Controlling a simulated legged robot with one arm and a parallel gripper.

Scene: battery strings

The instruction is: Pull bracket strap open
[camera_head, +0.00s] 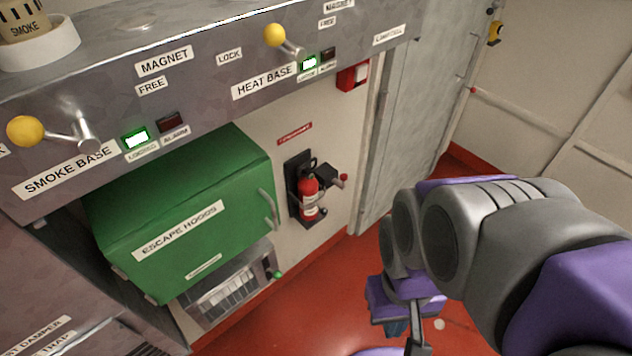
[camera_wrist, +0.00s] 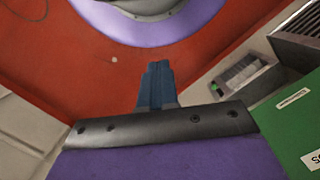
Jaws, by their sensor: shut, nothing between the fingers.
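A small red fire extinguisher (camera_head: 309,197) sits upright in a black wall bracket (camera_head: 293,180) in the middle of the head view. A dark strap part (camera_head: 328,176) crosses beside its top and ends in a red knob (camera_head: 344,177) on the right. I cannot tell its exact fastening. My gripper (camera_head: 397,327) is low over the red floor, right of and below the extinguisher, and apart from it. In the wrist view its blue fingers (camera_wrist: 157,68) are shut together and empty. The extinguisher and strap do not show in the wrist view.
A green escape-hoods box (camera_head: 185,215) with a handle is left of the extinguisher, above a grey vented unit (camera_head: 225,290). A panel with yellow-knobbed levers (camera_head: 275,36) overhangs above. A grey door (camera_head: 415,110) stands right. Open red floor (camera_head: 290,315) lies below.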

